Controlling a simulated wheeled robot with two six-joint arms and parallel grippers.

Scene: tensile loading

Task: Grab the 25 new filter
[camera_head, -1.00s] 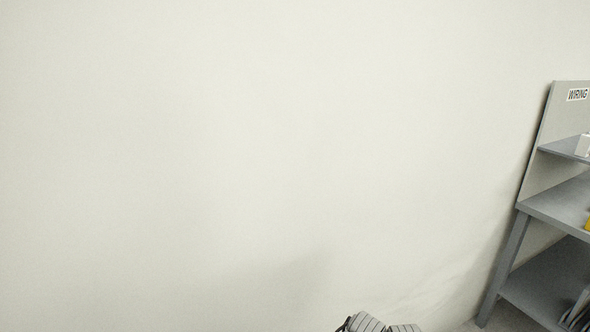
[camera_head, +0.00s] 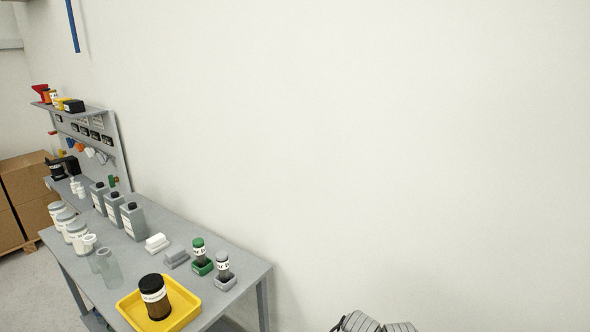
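Two small labelled cylinders stand in little trays on the grey workbench: a green-capped one (camera_head: 199,250) in a green tray and a grey-capped one (camera_head: 222,265) in a grey tray. A dark jar with a black lid and white label (camera_head: 153,297) stands in a yellow tray (camera_head: 190,301) at the bench's front. The labels are too small to read, so I cannot tell which, if any, is the 25 new filter. Grey ribbed parts at the bottom edge seem to belong to my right gripper (camera_head: 384,326); its opening cannot be judged. My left gripper is out of view.
The workbench (camera_head: 245,270) also holds grey bottles (camera_head: 132,220), white-lidded jars (camera_head: 76,237), clear glassware (camera_head: 108,268) and small blocks (camera_head: 157,242). A shelf (camera_head: 92,112) and pegboard stand behind. Cardboard boxes (camera_head: 28,190) are at far left. Bare wall fills the right.

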